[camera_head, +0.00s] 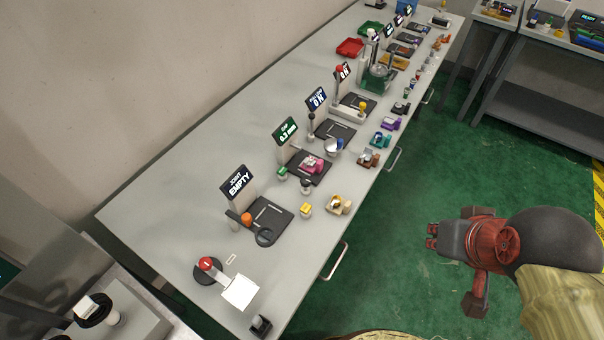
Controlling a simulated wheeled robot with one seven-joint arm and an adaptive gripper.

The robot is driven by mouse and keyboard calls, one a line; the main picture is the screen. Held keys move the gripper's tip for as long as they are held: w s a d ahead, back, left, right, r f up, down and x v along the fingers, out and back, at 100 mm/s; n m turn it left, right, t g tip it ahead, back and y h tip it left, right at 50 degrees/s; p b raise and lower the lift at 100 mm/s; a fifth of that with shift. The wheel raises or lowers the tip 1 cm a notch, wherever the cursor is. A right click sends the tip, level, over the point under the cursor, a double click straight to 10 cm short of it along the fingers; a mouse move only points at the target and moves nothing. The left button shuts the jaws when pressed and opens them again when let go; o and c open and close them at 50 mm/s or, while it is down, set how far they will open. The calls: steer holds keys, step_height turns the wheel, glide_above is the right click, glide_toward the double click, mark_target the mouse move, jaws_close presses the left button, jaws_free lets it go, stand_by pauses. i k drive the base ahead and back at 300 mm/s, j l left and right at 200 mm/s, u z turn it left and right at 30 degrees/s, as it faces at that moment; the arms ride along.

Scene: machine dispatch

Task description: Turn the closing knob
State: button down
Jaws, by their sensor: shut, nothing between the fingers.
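Several small stations stand along the long grey bench. The nearest is a black plate (268,220) with a sign reading "JOINT EMPTY" (237,184), an orange knob (247,218) on its left side and a black ring (265,237) at its front. A red-topped knob (206,263) stands on a round black base nearer the bench's front-left end. I cannot tell which of these is the closing knob. My gripper (433,236) is shut and empty over the green floor, right of the bench and well apart from every knob.
A white card (240,292) and a small black block (261,326) lie near the bench's near end. Yellow (305,209) and tan (340,205) small parts sit along its right edge. Handles stick out from that edge. Another grey bench (552,105) stands at top right. The green floor between is clear.

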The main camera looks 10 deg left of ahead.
mark_target(305, 181)
steer(key=i+u, duration=0.1)
steer(key=u, duration=0.3)
steer(key=i+u, duration=0.1)
steer(key=u, duration=0.3)
steer(key=i+u, duration=0.1)
steer(key=u, duration=0.3)
steer(key=l+u, duration=0.15)
steer(key=u, duration=0.25)
steer(key=i, duration=0.05)
